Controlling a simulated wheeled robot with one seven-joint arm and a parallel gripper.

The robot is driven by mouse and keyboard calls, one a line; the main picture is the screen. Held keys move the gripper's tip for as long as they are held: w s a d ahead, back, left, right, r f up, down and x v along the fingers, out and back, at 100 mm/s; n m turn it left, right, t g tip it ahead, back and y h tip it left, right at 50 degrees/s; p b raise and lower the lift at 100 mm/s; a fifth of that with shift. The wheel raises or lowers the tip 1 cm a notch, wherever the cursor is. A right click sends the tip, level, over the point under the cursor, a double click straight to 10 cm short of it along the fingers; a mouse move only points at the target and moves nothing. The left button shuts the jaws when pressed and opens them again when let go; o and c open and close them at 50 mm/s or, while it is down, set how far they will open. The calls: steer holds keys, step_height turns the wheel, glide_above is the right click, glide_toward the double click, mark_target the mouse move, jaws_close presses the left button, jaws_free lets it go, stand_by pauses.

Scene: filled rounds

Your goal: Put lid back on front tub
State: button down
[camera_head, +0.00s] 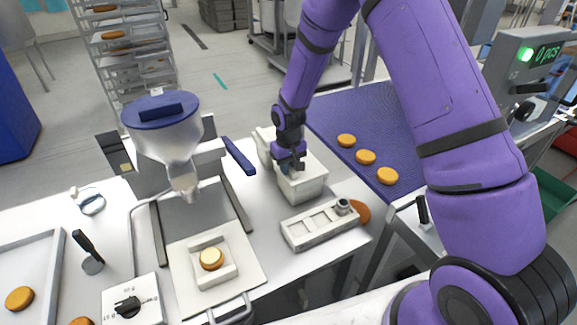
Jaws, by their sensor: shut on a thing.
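The front tub (303,190) is a pale, off-white box on the white worktop, right of the filling machine. A second pale tub (263,136) stands behind it, partly hidden by my arm. My gripper (291,168) points down at the front tub's top, with its fingers shut on what looks like the pale lid's grip. The lid (313,169) is hard to tell from the tub at this size. I cannot tell whether it is seated on the rim or just above it.
A pale tray with slots (320,226) sits close in front of the tub. A blue conveyor (375,130) with three buns runs on the right.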

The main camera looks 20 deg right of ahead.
steer(key=shift+f, duration=0.15)
steer(key=shift+c, duration=2.3)
jaws_free()
steer(key=shift+r, duration=3.5)
